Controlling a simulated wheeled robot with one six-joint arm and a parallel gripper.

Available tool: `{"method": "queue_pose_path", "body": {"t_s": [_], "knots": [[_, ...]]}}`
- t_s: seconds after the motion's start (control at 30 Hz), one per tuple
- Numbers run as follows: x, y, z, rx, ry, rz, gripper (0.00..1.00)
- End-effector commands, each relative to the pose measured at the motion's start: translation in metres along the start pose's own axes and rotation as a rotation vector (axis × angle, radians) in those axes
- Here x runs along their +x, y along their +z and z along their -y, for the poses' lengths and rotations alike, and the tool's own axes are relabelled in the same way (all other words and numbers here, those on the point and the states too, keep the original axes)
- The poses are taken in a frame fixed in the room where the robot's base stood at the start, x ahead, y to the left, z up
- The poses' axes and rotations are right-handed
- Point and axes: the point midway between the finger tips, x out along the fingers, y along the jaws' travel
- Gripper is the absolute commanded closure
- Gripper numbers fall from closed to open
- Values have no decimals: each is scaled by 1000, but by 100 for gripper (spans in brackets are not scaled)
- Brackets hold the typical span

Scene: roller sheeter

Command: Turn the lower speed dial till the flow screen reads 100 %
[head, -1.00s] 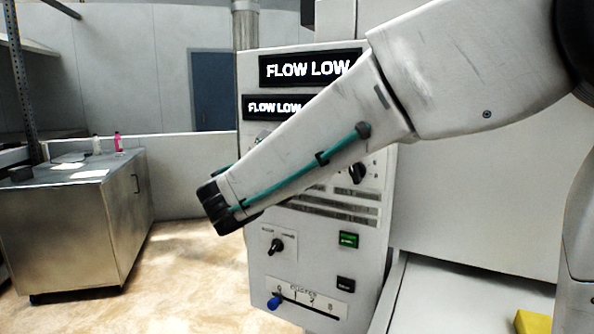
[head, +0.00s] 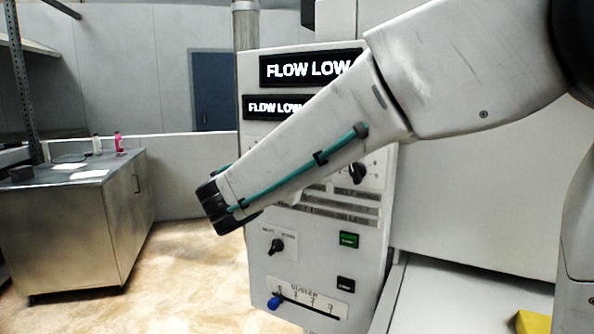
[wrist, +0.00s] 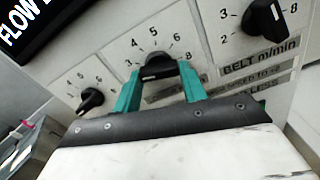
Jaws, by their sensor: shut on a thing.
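My gripper (wrist: 160,72) is shut on a black dial (wrist: 158,63) in the middle of the wrist view. One teal finger is on each side of it. The dial's scale shows numbers from about 3 to 8; its pointer and name label are not clear, so I cannot tell if it is the lower speed dial. In the head view my arm hides the gripper and this dial. The upper screen (head: 310,68) reads FLOW LOW. The lower screen (head: 272,107) also reads FLOW LOW, its right part hidden by my arm.
A smaller black dial (wrist: 91,99) is left of the held one, and the belt dial (wrist: 263,16) is right. Below on the panel are a selector knob (head: 277,246), a green button (head: 348,240), a black button (head: 346,284) and a blue-knobbed duster slider (head: 274,302).

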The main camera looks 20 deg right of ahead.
Motion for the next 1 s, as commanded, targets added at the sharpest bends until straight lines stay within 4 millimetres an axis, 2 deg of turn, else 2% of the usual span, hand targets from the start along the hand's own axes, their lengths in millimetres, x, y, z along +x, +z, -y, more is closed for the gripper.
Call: {"method": "queue_pose_path", "body": {"t_s": [0.43,1.0], "knots": [[0,0,-2,234,2,0,81],[0,0,-2,269,2,0,81]]}}
